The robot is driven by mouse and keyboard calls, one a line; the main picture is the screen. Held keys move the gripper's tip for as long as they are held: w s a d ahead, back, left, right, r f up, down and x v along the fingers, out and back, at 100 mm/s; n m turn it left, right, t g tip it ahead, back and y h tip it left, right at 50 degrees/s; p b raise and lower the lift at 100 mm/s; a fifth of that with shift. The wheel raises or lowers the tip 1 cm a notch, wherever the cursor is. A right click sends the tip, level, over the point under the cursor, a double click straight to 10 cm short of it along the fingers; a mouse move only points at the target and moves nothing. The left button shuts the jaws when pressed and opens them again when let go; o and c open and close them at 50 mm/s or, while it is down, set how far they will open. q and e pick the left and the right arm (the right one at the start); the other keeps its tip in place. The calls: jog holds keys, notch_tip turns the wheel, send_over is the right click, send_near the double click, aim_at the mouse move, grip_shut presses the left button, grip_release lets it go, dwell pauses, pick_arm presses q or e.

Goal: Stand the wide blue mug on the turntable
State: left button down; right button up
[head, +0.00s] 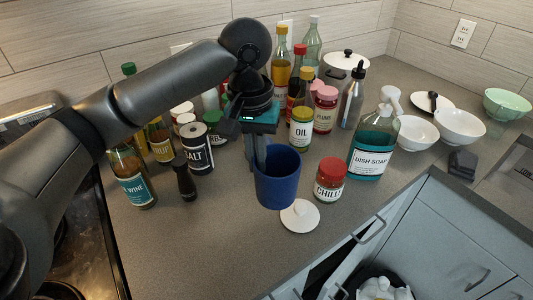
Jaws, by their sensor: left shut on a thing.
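The wide blue mug (278,188) is upright in the middle of the head view, its open top facing up. My left gripper (259,155) comes down from above and is shut on the mug's left rear rim. The mug appears to be held over the counter, behind and left of a white lid; its exact height is hard to tell. My right gripper is not in view.
A chilli jar (330,180) and a dish soap bottle (371,145) stand right of the mug. A salt tin (197,150) and pepper mill (183,179) stand left. An oil bottle (301,130) is behind. The front left counter is clear.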

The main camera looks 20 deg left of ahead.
pick_arm(q)
jog(key=w+a+r+n+p, duration=0.4)
jog(key=w+a+r+p, duration=0.1)
jog(key=a+r+p, duration=0.25)
jog(key=f+b, duration=0.1)
jog(key=f, duration=0.5)
jog(key=f+b, duration=0.1)
jog(key=f, duration=0.6)
jog(key=a+f, duration=0.1)
jog(key=f, duration=0.5)
jog(key=shift+s+f+b, duration=0.15)
jog(key=shift+s+b, duration=0.1)
jog(key=shift+b, duration=0.15)
jog(key=c, duration=1.5)
grip_release()
jog(key=shift+f, duration=0.1)
jog(key=o, duration=0.5)
